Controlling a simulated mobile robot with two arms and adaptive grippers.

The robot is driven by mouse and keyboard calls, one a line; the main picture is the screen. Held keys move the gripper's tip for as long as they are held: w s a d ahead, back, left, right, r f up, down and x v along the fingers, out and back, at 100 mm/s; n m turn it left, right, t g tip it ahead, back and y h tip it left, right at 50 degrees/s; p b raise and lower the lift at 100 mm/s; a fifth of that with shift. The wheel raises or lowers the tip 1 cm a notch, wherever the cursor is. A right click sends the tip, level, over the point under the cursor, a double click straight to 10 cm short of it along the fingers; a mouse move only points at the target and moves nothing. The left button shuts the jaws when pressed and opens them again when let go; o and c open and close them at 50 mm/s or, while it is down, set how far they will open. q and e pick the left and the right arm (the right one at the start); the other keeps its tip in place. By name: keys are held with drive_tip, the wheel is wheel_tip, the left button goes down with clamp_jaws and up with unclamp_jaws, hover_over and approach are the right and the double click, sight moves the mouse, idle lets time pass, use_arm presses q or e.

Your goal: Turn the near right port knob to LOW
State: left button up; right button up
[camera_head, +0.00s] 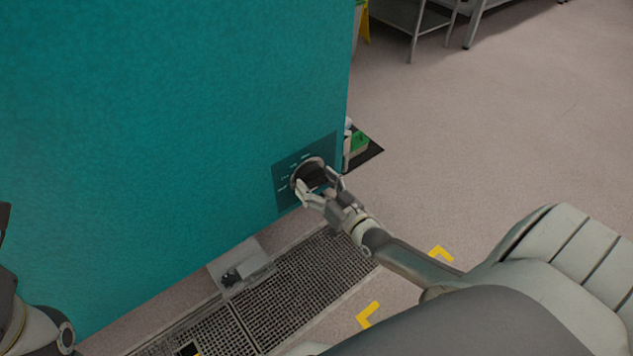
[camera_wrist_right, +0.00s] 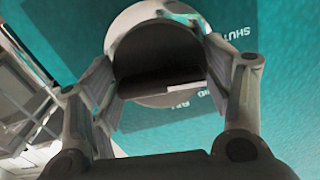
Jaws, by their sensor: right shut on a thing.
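The port knob (camera_head: 311,172) is a dark round dial with a pale rim on a darker teal panel (camera_head: 283,172) at the wall's lower right corner. My right gripper (camera_head: 317,182) is shut on the knob, a finger on each side. In the right wrist view the knob (camera_wrist_right: 155,50) fills the space between the fingers, with a pale mark on its grip bar. White panel lettering around it appears inverted; "SHUT" reads at right, and other words are partly hidden. The LOW label cannot be made out. My left gripper is out of view; only arm parts show at left.
The large teal wall (camera_head: 170,120) fills the left. A floor grating (camera_head: 310,275) and a small metal bracket (camera_head: 240,268) lie below the panel. A green item (camera_head: 359,141) stands behind the corner. Yellow floor marks (camera_head: 368,314) lie near my arm. Open floor extends to the right.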

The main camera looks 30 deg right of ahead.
drive_tip(key=shift+m+p, duration=0.45)
drive_tip(key=shift+m, duration=1.65)
drive_tip(key=o, duration=0.8)
drive_tip(key=s, duration=0.8)
drive_tip(key=s+d, duration=0.1)
drive_tip(key=s, duration=0.3)
